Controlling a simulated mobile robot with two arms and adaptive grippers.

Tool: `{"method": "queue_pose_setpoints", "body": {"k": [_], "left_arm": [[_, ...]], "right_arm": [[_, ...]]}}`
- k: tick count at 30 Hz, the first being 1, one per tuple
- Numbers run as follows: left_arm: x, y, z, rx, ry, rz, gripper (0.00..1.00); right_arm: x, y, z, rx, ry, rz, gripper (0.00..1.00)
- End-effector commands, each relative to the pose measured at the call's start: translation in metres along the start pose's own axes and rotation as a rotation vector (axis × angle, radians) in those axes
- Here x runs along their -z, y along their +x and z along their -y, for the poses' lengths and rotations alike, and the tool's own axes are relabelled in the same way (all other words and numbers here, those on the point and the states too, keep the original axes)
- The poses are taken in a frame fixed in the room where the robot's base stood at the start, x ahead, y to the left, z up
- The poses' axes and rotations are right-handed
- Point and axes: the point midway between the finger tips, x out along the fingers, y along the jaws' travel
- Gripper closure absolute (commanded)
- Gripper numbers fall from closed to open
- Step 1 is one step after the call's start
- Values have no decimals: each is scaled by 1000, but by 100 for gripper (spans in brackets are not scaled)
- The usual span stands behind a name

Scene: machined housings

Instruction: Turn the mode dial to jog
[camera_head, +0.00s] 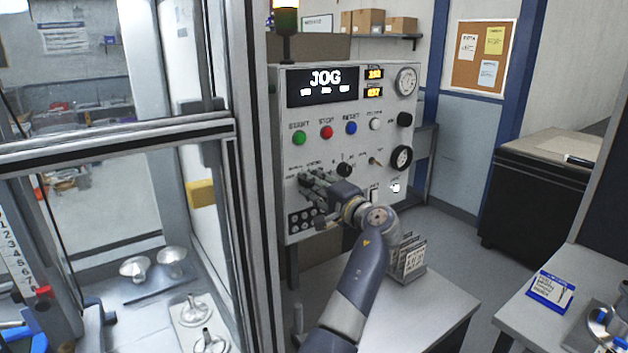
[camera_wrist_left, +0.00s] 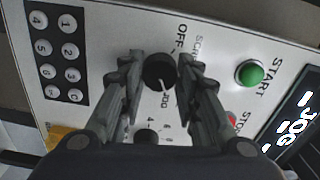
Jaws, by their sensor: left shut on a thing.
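The control panel (camera_head: 350,100) stands in the middle of the head view, and its display (camera_head: 322,86) reads JOG. In the left wrist view, the black mode dial (camera_wrist_left: 160,71) sits between my two fingers. Its white pointer line points toward the JOG label (camera_wrist_left: 166,101); OFF is printed on the opposite side. My left gripper (camera_head: 308,180) reaches the panel's lower left and is shut on the mode dial. In the head view the gripper hides the dial. My right gripper does not show.
Green start (camera_head: 299,138), red stop (camera_head: 326,132) and blue reset (camera_head: 351,128) buttons sit above the gripper. A second black knob (camera_head: 344,170) is close on its right, and a keypad (camera_head: 301,219) lies below. A framed glass enclosure (camera_head: 258,180) stands left of the panel.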

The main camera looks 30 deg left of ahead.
Motion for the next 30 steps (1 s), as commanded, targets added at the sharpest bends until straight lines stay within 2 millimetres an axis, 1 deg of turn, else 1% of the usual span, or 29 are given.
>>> {"method": "queue_pose_setpoints", "body": {"k": [1,9,25,26,27,28,30], "left_arm": [[-1,2,4,3,24,4,93],[-1,2,3,5,110,4,93],[-1,2,3,6,128,4,93],[-1,2,3,6,128,4,63],[-1,2,3,5,128,4,54],[-1,2,3,5,127,4,48],[-1,2,3,4,128,3,48]], "right_arm": [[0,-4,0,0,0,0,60],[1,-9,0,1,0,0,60],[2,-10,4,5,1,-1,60],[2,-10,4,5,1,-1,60],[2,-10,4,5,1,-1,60],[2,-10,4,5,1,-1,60],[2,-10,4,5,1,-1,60]]}}
